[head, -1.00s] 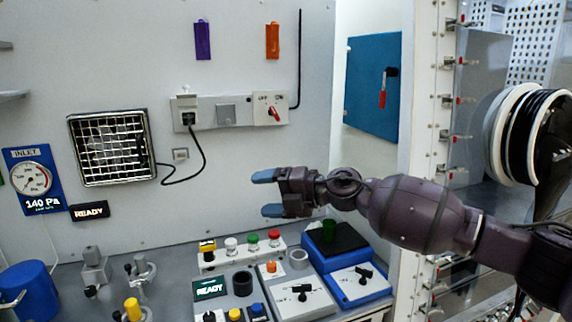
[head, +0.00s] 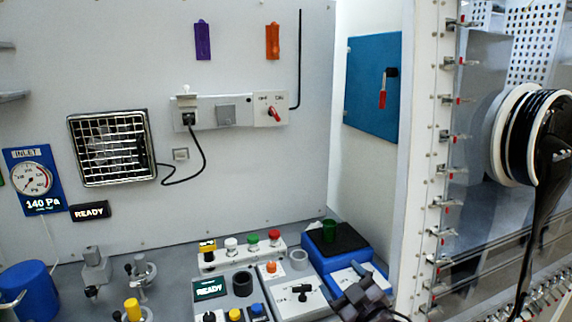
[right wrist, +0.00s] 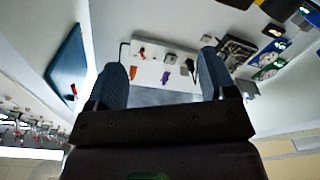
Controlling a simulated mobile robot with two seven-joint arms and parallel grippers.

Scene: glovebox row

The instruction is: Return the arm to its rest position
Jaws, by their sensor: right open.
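My right arm's dark end (head: 362,298) shows low in the head view, at the bottom edge in front of the blue-based box. Beyond the gap, the wall panel with switches and the hanging tags appears upside down and at a distance. My left gripper is in neither view.
A blue box with a black top (head: 340,240) and a grey switch box (head: 300,295) stand on the bench near the arm. A white post (head: 425,180) and black-ringed port (head: 520,135) are at right.

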